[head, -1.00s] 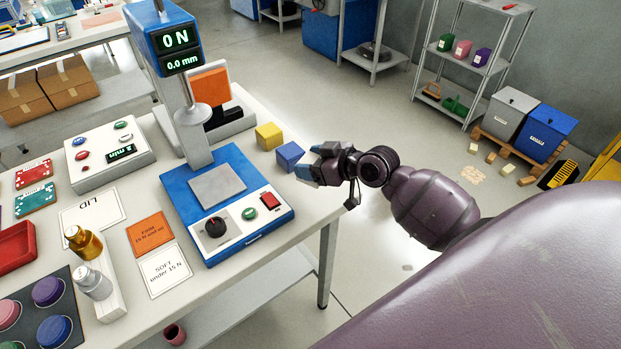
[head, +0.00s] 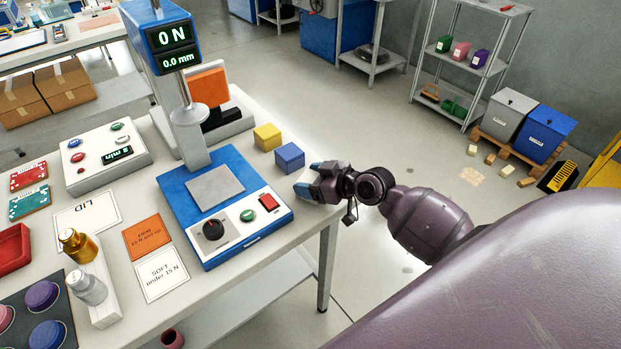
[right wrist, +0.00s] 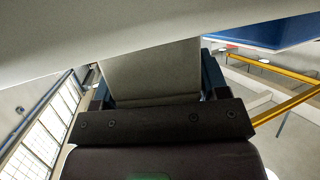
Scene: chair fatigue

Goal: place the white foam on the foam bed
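My right gripper (head: 309,178) is low over the right edge of the table, just right of the blue cube (head: 289,157). In the right wrist view, a pale block (right wrist: 150,75), which looks like the white foam, stands between its two fingers. The block nearly fills the gap, and I cannot tell whether the fingers press on it. My left gripper is not in view.
A yellow cube (head: 267,137) stands behind the blue one. The test stand's column and head (head: 160,40) rise behind the plate; its display reads 0 N and 0.0 mm. An orange card (head: 148,236) and a white SOFT card (head: 162,273) lie left of the stand.

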